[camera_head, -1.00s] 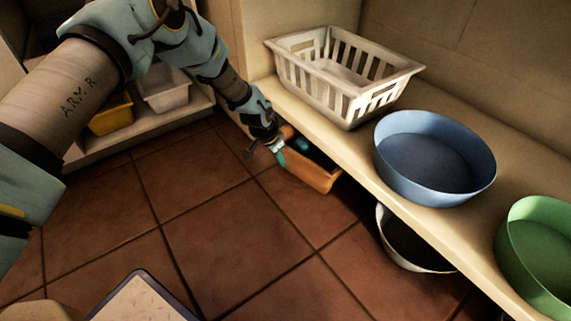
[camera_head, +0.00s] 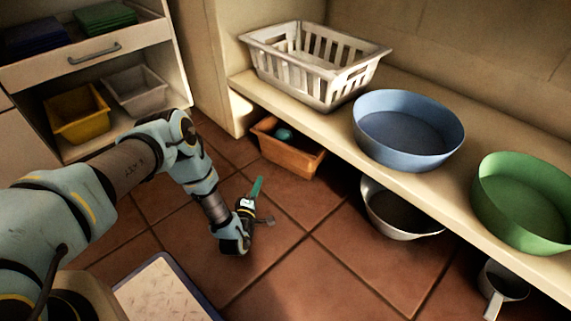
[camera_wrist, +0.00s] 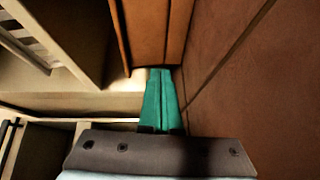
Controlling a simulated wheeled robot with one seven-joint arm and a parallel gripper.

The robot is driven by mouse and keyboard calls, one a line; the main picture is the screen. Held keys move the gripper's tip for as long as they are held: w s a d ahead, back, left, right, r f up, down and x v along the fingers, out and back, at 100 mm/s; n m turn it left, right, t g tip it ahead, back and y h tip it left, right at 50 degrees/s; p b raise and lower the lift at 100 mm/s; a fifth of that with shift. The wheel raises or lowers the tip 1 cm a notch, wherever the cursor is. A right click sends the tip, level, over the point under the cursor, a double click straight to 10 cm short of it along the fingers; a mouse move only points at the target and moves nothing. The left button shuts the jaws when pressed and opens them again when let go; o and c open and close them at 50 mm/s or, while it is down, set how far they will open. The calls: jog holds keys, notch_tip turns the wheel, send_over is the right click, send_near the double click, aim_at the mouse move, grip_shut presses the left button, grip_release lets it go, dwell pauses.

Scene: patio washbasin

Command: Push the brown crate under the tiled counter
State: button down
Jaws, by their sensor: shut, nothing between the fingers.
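The brown crate (camera_head: 293,160) sits on the tiled floor at the front edge of the tiled counter (camera_head: 313,125). Its back part is hidden beneath the counter, and its near part sticks out. A small teal item (camera_head: 284,134) shows inside it. My gripper (camera_head: 257,187) has green fingers, is shut and empty, and is low in front of the crate, apart from it in the head view. In the wrist view the shut fingers (camera_wrist: 160,95) point at an orange-brown surface (camera_wrist: 145,30) that looks like the crate; the gap is hard to judge there.
A white basket (camera_head: 340,87), a blue basin (camera_head: 410,150) and a green basin (camera_head: 540,235) stand on the counter. A white bowl (camera_head: 400,228) and a metal pot (camera_head: 508,284) are beneath it. A shelf with a yellow bin (camera_head: 77,130) is at left. Floor before the crate is clear.

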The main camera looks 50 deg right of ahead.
jog(key=shift+s+a+r+n, duration=0.15)
jog(key=shift+a+n, duration=0.25)
jog(key=shift+n, duration=0.2)
jog(key=b, duration=0.5)
send_near(277, 153)
jog(key=w, duration=0.2)
jog(key=w+f, duration=0.1)
jog(key=w, duration=0.1)
jog(key=shift+d+f, duration=0.1)
jog(key=shift+d, duration=0.25)
jog(key=d+b, duration=0.1)
jog(key=d, duration=0.2)
jog(key=shift+s+d+b, duration=0.1)
jog(key=shift+d+b, duration=0.2)
jog(key=shift+s+d+r, duration=0.1)
jog(key=shift+d+r, duration=0.15)
jog(key=shift+d, duration=0.3)
jog(key=shift+s+d, duration=0.1)
